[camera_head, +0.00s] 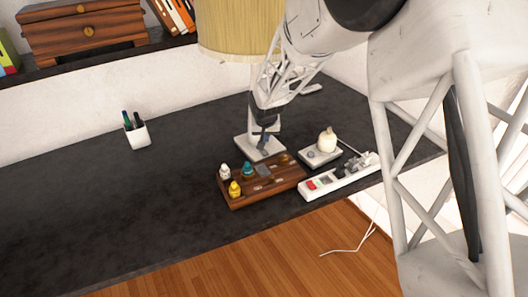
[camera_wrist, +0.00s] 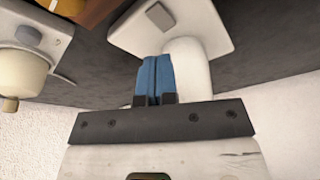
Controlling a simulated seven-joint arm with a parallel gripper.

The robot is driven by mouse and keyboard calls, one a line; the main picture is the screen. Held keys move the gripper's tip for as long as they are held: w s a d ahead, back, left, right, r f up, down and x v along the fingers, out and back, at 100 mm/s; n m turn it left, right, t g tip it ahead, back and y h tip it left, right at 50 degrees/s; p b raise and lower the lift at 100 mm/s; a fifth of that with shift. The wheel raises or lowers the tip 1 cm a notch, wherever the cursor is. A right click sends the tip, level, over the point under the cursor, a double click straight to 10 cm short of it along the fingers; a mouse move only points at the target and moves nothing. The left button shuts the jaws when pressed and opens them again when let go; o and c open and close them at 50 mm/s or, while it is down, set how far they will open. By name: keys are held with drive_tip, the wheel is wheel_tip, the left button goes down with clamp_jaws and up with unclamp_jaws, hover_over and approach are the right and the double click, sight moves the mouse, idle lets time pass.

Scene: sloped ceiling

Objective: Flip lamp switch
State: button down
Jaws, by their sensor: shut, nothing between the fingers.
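The lamp has a pale yellow shade (camera_head: 240,28) and a white square base (camera_head: 252,152) on the dark desk. In the wrist view the base (camera_wrist: 212,22) carries a small grey square switch (camera_wrist: 159,15), and the white lamp stem (camera_wrist: 193,85) rises beside my fingers. My gripper (camera_head: 264,145) points down over the lamp base. Its blue fingertips (camera_wrist: 155,58) are pressed together with nothing between them. They appear close to the stem and a little short of the switch in the picture. I cannot tell whether they touch anything.
A wooden tray (camera_head: 238,201) with several small coloured pieces lies in front of the lamp. To its right are a small white device (camera_head: 311,157) with a cream bulb-shaped top and a white power strip (camera_head: 342,181). A pen cup (camera_head: 138,137) stands left. The left desktop is clear.

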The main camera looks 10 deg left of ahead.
drive_tip(key=shift+r, duration=0.55)
drive_tip(key=s+d+r+m, duration=0.1)
drive_tip(key=s+d+r, duration=0.8)
drive_tip(key=d, duration=0.3)
drive_tip(key=s+d+r+m, duration=0.1)
drive_tip(key=s+d+r, duration=0.75)
drive_tip(key=d, duration=0.35)
drive_tip(key=s+d+r, duration=0.1)
drive_tip(key=s+d, duration=0.3)
drive_tip(key=s, duration=0.5)
drive_tip(key=s+d+r, duration=0.1)
drive_tip(key=s+d, duration=0.4)
drive_tip(key=s, duration=0.3)
drive_tip(key=s+d+r+m+h, duration=0.1)
drive_tip(key=s+d, duration=0.3)
drive_tip(key=s, duration=0.5)
drive_tip(key=shift+s+d+g, duration=0.2)
drive_tip(key=shift+s+g, duration=0.1)
drive_tip(key=shift+s, duration=0.05)
